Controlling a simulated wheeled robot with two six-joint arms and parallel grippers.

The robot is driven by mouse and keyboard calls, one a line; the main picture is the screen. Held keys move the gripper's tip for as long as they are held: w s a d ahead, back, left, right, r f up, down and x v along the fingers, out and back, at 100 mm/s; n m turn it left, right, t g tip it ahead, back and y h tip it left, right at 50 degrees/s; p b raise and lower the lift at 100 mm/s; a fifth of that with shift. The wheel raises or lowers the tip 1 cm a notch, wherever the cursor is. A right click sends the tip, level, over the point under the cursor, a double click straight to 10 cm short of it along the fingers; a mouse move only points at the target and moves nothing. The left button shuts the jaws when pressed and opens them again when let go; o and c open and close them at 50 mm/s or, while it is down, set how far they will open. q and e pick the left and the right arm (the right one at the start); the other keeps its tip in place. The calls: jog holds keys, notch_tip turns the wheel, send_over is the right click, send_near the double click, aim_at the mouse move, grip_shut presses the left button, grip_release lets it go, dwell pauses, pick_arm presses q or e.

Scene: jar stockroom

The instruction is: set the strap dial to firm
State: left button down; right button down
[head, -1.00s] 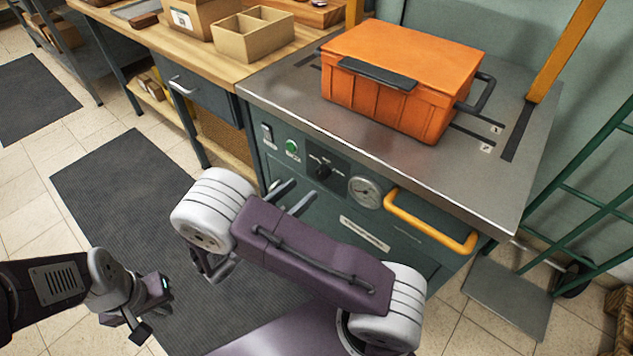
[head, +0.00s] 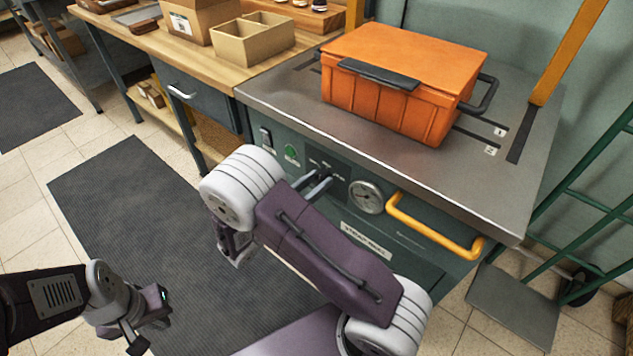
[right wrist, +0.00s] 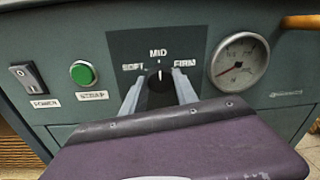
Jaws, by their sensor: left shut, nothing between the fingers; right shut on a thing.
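The strap dial (right wrist: 160,86) is a dark round knob on a black plate marked SOFT, MID and FIRM. Its white pointer line stands upright, towards MID. My right gripper (right wrist: 159,96) is shut on the dial, with one grey finger on each side of it. In the head view the right gripper (head: 319,184) meets the machine's front at the dial, which is mostly hidden by the fingers. My left gripper (head: 150,318) is shut and empty, low at the left above the floor mat, far from the dial.
A round gauge (right wrist: 239,62) sits right of the dial. A green button (right wrist: 83,73) and a power switch (right wrist: 28,78) sit left. A yellow handle (head: 434,226) sticks out at the right. An orange case (head: 400,85) stands on the metal top.

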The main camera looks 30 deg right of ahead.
jog(key=m+p, duration=0.1)
jog(key=m, duration=0.2)
jog(key=shift+r, duration=0.1)
jog(key=m, duration=0.2)
jog(key=shift+m+p, duration=0.3)
jog(key=m, duration=0.3)
jog(key=shift+s+m+y, duration=0.1)
jog(key=shift+m+y, duration=0.3)
jog(key=shift+m, duration=1.1)
jog(key=shift+b, duration=0.3)
jog(key=c, duration=0.9)
grip_release()
jog(key=shift+c, duration=0.2)
